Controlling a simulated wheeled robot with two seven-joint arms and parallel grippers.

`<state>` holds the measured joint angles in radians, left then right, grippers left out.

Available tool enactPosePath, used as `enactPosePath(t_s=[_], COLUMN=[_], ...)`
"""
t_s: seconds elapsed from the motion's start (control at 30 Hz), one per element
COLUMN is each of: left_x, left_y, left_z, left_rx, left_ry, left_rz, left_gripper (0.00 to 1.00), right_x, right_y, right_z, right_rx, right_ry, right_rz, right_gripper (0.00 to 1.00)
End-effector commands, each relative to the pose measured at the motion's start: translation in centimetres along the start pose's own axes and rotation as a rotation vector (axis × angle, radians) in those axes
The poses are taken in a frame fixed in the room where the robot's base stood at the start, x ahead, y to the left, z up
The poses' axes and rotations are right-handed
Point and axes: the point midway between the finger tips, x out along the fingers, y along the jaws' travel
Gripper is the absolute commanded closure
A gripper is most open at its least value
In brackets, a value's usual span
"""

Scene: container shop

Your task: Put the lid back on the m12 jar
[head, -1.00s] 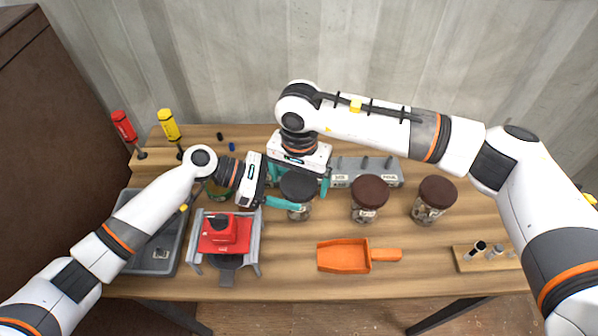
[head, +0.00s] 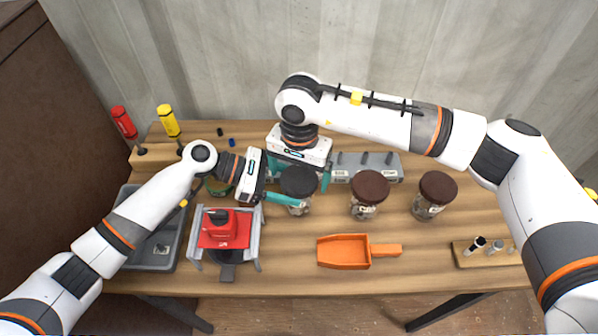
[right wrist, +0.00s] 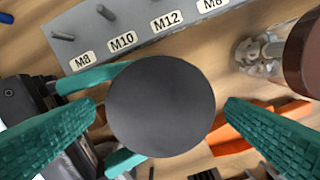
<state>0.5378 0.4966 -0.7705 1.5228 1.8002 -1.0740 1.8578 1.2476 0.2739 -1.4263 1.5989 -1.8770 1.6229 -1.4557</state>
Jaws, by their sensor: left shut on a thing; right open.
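A clear jar (head: 297,208) with a dark grey round lid (head: 299,181) stands at the middle of the bench. The lid sits over the jar's mouth; whether it is fully seated I cannot tell. My left gripper (head: 285,199) is shut on the jar from the left, below the lid. My right gripper (head: 300,172) points down over the lid, its fingers apart. In the right wrist view the lid (right wrist: 161,108) lies between the open fingers with a gap on each side and hides the jar. The m12 marking on the jar cannot be read.
Two brown-lidded jars (head: 369,190) (head: 435,191) stand to the right. A grey block labelled with M sizes (right wrist: 150,30) lies behind. An orange scoop (head: 345,251) lies in front, a red device (head: 224,232) in a grey stand front left.

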Motion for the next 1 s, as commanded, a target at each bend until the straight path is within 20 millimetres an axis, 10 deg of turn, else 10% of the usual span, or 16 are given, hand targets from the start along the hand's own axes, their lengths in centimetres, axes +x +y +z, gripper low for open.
enactPosePath(t_s=[0.3,1.0], left_x=[0.0,0.0], left_y=[0.0,0.0], left_z=[-0.1,-0.2], left_rx=[0.001,0.001], left_ry=[0.003,0.003], left_rz=[-0.001,-0.001], left_gripper=[1.0,1.0], right_x=[-3.9,-5.9], right_y=[0.0,0.1], right_z=[0.0,0.1], right_rx=[0.0,0.0], right_ry=[-0.002,-0.003], right_rz=[0.001,0.003], right_gripper=[0.06,0.0])
